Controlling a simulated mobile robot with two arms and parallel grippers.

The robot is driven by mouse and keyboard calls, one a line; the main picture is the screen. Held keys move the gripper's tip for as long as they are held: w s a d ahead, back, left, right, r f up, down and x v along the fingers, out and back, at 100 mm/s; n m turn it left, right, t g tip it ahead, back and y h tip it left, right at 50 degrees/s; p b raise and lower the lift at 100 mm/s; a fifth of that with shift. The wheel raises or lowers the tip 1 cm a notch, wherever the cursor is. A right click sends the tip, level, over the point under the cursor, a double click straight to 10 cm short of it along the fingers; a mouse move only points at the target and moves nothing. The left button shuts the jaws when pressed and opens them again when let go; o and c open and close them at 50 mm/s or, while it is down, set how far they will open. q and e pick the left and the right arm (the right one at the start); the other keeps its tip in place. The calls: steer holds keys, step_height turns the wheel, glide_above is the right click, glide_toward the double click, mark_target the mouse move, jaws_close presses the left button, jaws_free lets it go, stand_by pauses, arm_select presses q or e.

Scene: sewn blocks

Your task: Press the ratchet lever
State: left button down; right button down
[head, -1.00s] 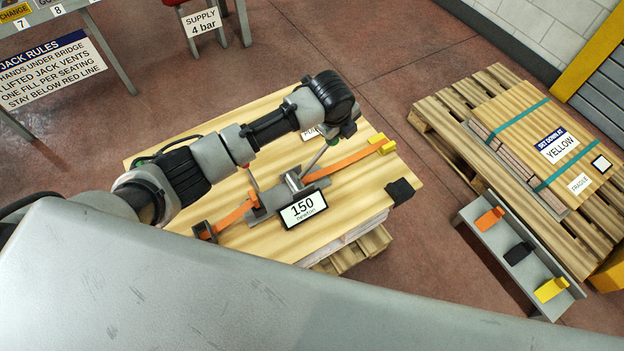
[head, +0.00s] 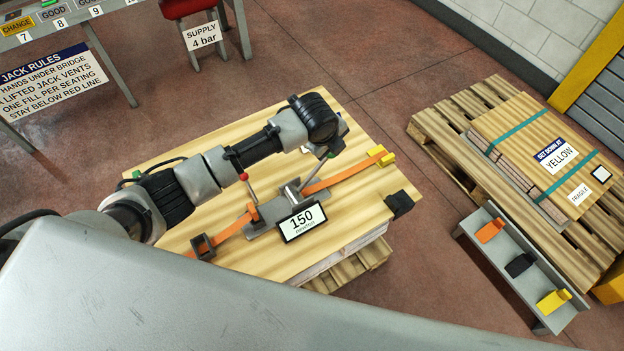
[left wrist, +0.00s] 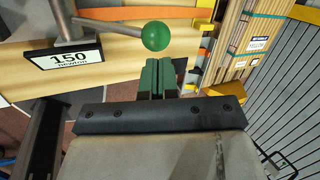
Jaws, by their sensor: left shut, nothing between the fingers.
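The ratchet tensioner (head: 265,209) lies on the orange strap across the wooden-topped stack. A metal lever with a green ball knob (left wrist: 155,36) rises from it; the lever (head: 315,171) also shows in the head view. A second lever with a red knob (head: 243,177) stands to its left. The display (head: 302,222) reads 150 newton. My left gripper (left wrist: 158,62) has green fingers, shut and empty, just below the green knob in the wrist view, with no clear contact visible. In the head view my wrist mostly hides this gripper. My right gripper is not in view.
The orange strap (head: 340,173) runs to a yellow clip (head: 387,159); a black corner piece (head: 399,203) sits at the stack's edge. A pallet load marked YELLOW (head: 550,150) and a rack of coloured clips (head: 535,280) stand right. Open floor lies between.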

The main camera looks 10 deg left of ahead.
arm_select(q)
steer(key=s+a+r+t+h+b, duration=0.1)
steer(key=s+a+r+t+h, duration=0.1)
steer(key=s+a, duration=0.7)
steer(key=s+t+h, duration=0.1)
steer(key=t, duration=0.1)
steer(key=shift+s+r+t+h+b, duration=0.2)
steer(key=shift+s+t+h+b, duration=0.1)
steer(key=shift+h+b, duration=0.1)
steer(key=shift+d, duration=0.1)
steer(key=p, duration=0.1)
glide_above(316, 170)
step_height(316, 170, down, 7)
steer(key=shift+w+d, duration=0.1)
steer(key=shift+d, duration=0.3)
steer(key=shift+w, duration=0.1)
